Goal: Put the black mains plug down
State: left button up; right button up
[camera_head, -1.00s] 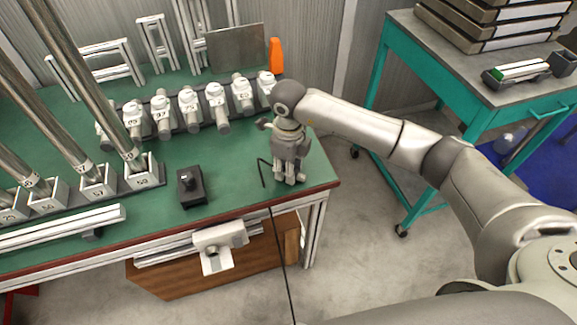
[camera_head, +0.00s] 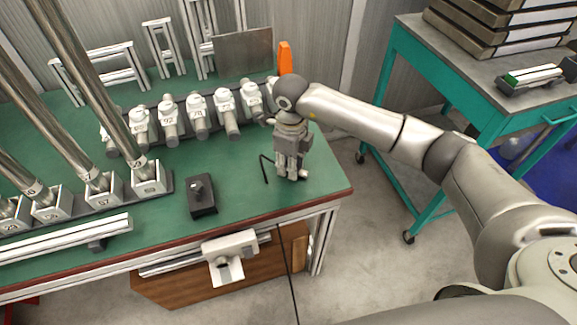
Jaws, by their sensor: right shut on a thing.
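My right gripper (camera_head: 291,175) points down above the green bench top, near its front right corner. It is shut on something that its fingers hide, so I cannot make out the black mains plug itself. A thin black cable (camera_head: 264,170) shows just left of the fingers. A thin black line also runs down in front of the bench to the floor. I cannot tell whether the fingertips or the held thing touch the bench. My left gripper is out of view.
A row of numbered white fittings (camera_head: 197,112) stands behind. Metal tubes in numbered holders (camera_head: 147,180) stand at left. Bare bench lies between block and gripper. A teal cart (camera_head: 420,60) stands right.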

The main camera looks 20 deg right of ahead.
jog(key=o, duration=1.1)
jog(key=shift+s+d, duration=0.1)
jog(key=shift+r, duration=0.1)
notch_tip(320, 180, up, 12)
